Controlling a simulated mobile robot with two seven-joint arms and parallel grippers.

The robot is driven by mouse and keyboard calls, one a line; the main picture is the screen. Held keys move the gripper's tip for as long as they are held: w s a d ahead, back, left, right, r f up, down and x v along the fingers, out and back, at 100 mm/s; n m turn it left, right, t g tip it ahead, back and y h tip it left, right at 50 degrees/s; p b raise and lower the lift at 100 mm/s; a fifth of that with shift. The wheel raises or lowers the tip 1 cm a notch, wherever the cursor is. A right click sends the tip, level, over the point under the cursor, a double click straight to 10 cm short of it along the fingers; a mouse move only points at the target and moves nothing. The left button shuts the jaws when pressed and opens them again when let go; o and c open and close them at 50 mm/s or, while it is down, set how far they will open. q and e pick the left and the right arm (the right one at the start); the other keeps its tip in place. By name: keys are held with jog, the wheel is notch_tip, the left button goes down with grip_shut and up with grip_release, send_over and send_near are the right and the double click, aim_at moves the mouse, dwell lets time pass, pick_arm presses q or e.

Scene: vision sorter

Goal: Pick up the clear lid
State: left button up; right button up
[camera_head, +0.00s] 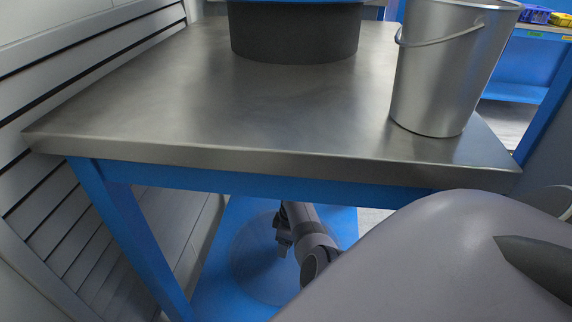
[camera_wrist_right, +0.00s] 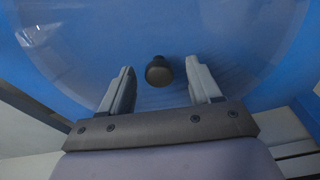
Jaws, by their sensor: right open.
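The clear lid (camera_head: 252,264) is a see-through disc over a blue surface below the metal table in the head view. In the right wrist view the clear lid (camera_wrist_right: 90,38) fills most of the upper picture, with a dark round knob (camera_wrist_right: 159,71) at its middle. My right gripper (camera_head: 281,238) is over the lid in the head view. In the right wrist view my right gripper (camera_wrist_right: 163,88) is open, with one finger on each side of the knob and a gap to both. The left gripper is not in view.
A metal table (camera_head: 190,100) with blue legs stands above the lid area. On it are a metal bucket (camera_head: 435,75) at the right and a dark round container (camera_head: 295,35) at the back. A slatted grey wall (camera_head: 60,60) runs along the left.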

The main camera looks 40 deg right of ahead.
jog(key=shift+c, duration=0.3)
grip_shut()
dwell(1.2)
